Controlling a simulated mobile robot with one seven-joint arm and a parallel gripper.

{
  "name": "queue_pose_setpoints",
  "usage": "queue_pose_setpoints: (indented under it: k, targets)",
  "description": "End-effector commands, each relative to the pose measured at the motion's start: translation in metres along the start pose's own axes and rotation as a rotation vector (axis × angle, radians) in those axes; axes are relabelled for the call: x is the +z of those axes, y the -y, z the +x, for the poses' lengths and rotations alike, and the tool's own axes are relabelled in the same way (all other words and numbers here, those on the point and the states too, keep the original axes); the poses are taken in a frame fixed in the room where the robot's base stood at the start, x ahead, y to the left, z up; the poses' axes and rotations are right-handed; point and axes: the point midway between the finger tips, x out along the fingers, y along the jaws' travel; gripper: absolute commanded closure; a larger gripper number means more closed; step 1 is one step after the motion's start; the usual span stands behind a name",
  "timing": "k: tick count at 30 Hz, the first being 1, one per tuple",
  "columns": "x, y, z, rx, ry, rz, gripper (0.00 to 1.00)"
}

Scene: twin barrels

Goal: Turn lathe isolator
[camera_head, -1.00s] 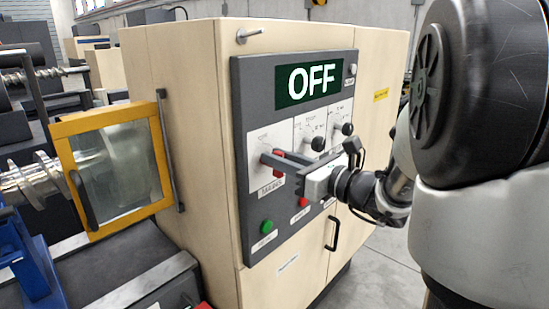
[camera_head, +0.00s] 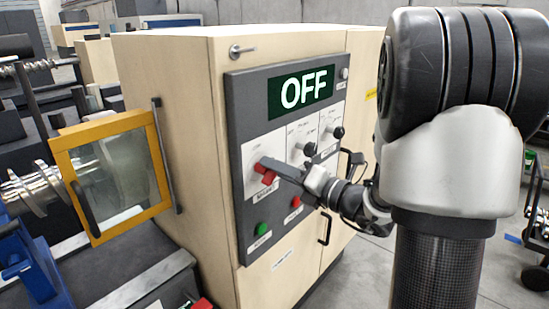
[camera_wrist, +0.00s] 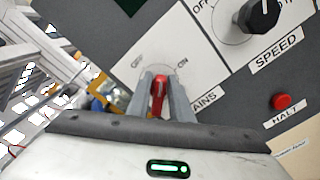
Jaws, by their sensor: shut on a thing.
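The lathe isolator is a red handle (camera_head: 264,172) on a white plate marked MAINS, at the left of the grey control panel (camera_head: 240,115). In the wrist view the red handle (camera_wrist: 158,92) stands between my two grey fingers, below the OFF and ON marks. My gripper (camera_wrist: 160,98) is shut on it; in the head view the gripper (camera_head: 277,168) reaches it from the right. The fingers hide part of the handle and plate. The display (camera_head: 304,91) at the panel top reads OFF.
The black speed knob (camera_wrist: 257,14) and red HALT button (camera_wrist: 282,101) are close by on the panel. A green button (camera_head: 262,228) is below the isolator. A yellow-framed guard (camera_head: 112,175) stands left of the cabinet. Floor shows at the right.

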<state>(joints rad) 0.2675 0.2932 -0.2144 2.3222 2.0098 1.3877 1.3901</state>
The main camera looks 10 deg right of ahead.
Motion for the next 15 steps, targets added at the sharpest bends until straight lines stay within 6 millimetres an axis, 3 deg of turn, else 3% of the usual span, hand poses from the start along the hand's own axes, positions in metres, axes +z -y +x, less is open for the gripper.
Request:
queue_pose_setpoints:
  k: [15]
  targets:
    - [-0.0015,0.0074,-0.0008,-0.002,0.001,0.464,1.0]
